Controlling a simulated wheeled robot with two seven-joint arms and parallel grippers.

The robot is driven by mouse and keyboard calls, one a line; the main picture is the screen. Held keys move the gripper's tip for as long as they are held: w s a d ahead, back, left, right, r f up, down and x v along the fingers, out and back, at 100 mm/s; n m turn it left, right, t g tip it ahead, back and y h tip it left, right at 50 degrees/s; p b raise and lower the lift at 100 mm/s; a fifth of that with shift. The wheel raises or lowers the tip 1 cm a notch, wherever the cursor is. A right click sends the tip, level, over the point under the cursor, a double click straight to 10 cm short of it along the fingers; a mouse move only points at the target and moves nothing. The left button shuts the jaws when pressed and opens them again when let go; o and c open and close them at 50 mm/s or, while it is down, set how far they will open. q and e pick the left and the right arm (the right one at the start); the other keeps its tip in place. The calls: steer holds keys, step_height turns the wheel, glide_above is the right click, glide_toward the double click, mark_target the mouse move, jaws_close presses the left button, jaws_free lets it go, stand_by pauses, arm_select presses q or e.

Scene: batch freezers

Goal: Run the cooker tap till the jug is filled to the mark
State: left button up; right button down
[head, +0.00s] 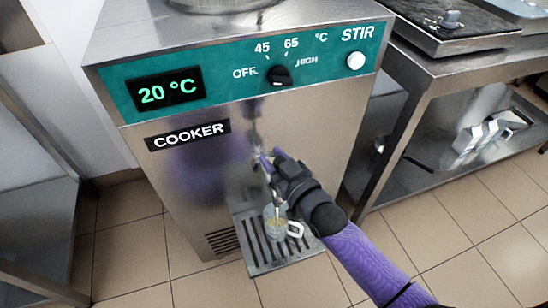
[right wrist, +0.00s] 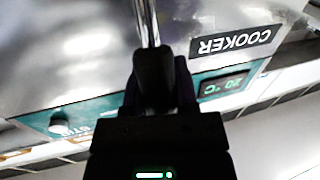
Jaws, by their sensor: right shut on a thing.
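The steel cooker (head: 165,190) stands in the middle of the head view, with its tap (head: 256,142) on the front, mostly hidden by my right gripper. My right gripper (head: 268,160) is shut on the tap's lever; the right wrist view shows a shiny metal rod (right wrist: 147,24) running into the closed fingers (right wrist: 154,78). The small clear jug (head: 276,229) with a white handle stands upright on the drip tray (head: 262,264) below the tap. Something pale yellowish shows inside it, but its level and the mark are too small to read. My left gripper is out of view.
The cooker's teal panel (head: 220,80) has a display (head: 168,92) reading 20 °C, a dial (head: 279,75) and a white stir button (head: 356,61). A steel table (head: 440,70) stands close on the right. The tiled floor (head: 440,240) in front is clear.

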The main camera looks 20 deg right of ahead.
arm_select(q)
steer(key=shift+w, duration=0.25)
arm_select(e)
steer(key=r+g+p, duration=0.1)
steer(key=p, duration=0.2)
steer(key=shift+w+r, duration=0.1)
steer(key=shift+w, duration=0.3)
steer(key=shift+w+f+m+g+h+p, duration=0.15)
steer(key=shift+w+f+g+p, duration=0.15)
steer(key=shift+w+g+p, duration=0.25)
steer(key=shift+w+f+m+g+h+p, duration=0.15)
steer(key=shift+w+f+g+p, duration=0.1)
steer(key=shift+w+g+p, duration=0.25)
steer(key=shift+s+f, duration=0.1)
steer(key=shift+s, duration=0.05)
steer(key=shift+c, duration=2)
jaws_free()
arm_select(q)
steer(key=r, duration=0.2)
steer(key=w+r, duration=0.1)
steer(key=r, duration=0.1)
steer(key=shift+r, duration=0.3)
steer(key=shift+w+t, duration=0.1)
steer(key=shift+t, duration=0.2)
